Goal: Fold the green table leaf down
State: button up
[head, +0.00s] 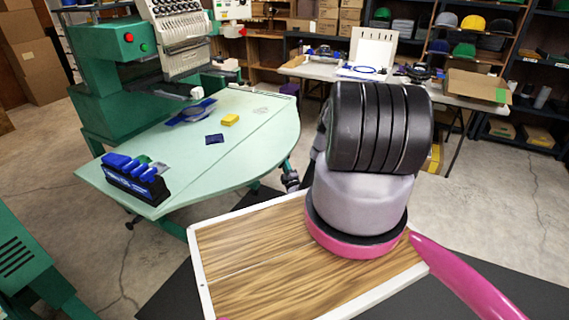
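The pale green table (130,150) stands at the left. A thin seam runs across its top. The green leaf (235,155), with a rounded outer edge, is on the near right side of the seam and lies level with the rest of the top. Nothing lies on the leaf. My pink, grey and black arm fills the middle right. A small dark grey piece just beyond the leaf's right edge, partly behind my arm, may be my gripper. I cannot make out its fingers or whether it touches anything.
A black rack with blue-handled tools (137,182), a dark blue pad (214,139) and a yellow block (230,120) rest on the table beside the seam. A green embroidery machine (125,85) stands behind. A white-topped table (330,72) is at the back. Floor shows left and right.

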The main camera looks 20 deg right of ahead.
grip_shut()
dwell(1.4)
